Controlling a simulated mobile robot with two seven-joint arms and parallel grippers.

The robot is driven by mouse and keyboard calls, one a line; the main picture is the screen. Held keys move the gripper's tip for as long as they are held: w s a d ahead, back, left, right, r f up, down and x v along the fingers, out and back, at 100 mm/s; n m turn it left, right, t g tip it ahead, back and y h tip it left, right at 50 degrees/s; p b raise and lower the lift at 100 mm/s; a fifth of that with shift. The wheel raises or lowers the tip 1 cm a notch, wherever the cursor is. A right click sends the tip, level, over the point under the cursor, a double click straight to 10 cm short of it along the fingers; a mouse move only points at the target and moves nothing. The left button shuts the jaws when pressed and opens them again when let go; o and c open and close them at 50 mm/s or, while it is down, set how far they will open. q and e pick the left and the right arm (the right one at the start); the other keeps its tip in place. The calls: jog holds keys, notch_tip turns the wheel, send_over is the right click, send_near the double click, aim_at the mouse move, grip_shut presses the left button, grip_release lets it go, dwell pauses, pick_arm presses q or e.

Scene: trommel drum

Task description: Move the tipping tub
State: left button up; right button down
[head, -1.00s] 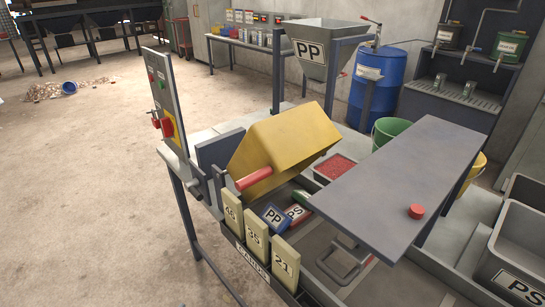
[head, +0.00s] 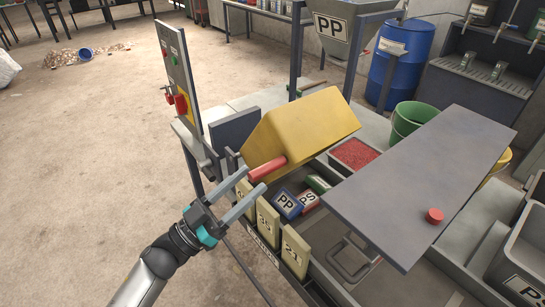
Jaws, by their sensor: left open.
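The yellow tipping tub (head: 310,127) sits tilted over the bench, beside a dark upright plate. A red bar handle (head: 267,169) sticks out from its lower left side. My left gripper (head: 257,179) is open and empty. Its fingertips point at the near end of the red handle and overlap it slightly in the picture. I cannot tell whether they touch it or are still in front of it. My gripper partly covers the leftmost cream numbered block. My right gripper is not in view.
A control post (head: 178,80) with a red switch stands left of the tub. Cream blocks (head: 268,222), PP and PS blocks (head: 287,204) and a red granule tray (head: 354,153) lie near. A grey panel with a red knob (head: 434,215) overhangs the right.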

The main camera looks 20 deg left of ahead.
aim_at(272, 162)
pick_arm(q)
jog(key=x, duration=0.7)
jog(key=shift+p, duration=0.3)
grip_shut()
dwell(1.0)
